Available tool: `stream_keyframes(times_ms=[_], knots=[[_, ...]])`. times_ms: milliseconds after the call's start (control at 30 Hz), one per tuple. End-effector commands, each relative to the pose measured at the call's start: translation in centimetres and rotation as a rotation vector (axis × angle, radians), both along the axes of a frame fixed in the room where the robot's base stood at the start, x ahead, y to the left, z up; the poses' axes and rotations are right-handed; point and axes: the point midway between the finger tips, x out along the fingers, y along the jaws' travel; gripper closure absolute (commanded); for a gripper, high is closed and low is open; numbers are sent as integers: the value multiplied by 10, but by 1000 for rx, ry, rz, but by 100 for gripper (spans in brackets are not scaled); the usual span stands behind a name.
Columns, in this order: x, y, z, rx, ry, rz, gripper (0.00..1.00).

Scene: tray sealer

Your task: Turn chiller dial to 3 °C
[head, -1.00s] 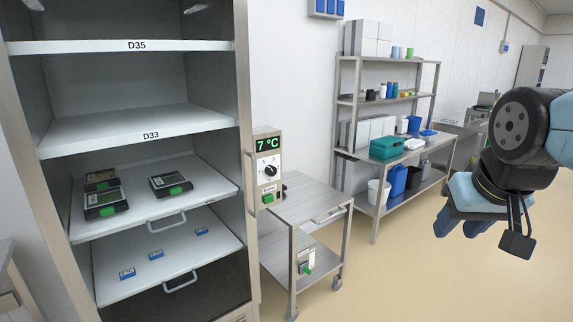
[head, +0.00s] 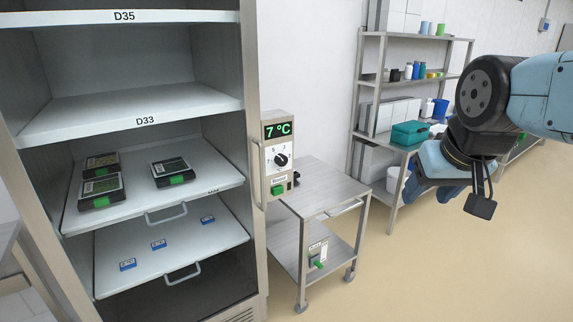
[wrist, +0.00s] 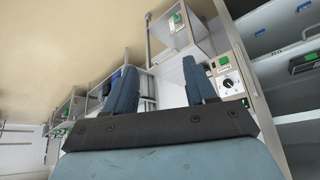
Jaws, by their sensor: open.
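The chiller control box (head: 279,155) is mounted on the right side of the open chiller cabinet (head: 253,60). Its green display (head: 278,130) reads 7 °C. Below the display is a black round dial (head: 281,160) on a white scale plate, and below that a green button (head: 277,190). The dial also shows in the wrist view (wrist: 229,86), to the right of my fingers. My gripper (head: 445,180) is at the right in the head view, well apart from the dial. In the wrist view my gripper (wrist: 162,85) has its two blue fingers spread and nothing between them.
A steel cart (head: 322,187) stands just right of the control box, with a small device (head: 318,252) on its lower shelf. Chiller shelves (head: 130,112) hold several trays and blue tags. A steel rack (head: 357,95) with bins stands behind. The floor (head: 430,270) at right is clear.

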Motion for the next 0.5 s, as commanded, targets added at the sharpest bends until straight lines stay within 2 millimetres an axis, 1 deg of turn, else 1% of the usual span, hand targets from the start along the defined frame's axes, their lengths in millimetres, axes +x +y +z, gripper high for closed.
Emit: stream_keyframes(times_ms=[33, 100, 167, 267, 300, 367, 400, 500], knots=[[7, 0, -1, -5, -8, 2, 39], [22, 5, -3, -14, -31, 6, 33], [40, 6, -5, -26, -61, 15, 31], [77, 7, -10, -49, -126, 36, 31], [92, 8, -12, -59, -155, 48, 31], [115, 10, -16, -69, -198, 65, 31], [129, 12, -19, -77, -227, 79, 31], [164, 18, -27, -89, -299, 115, 31]])
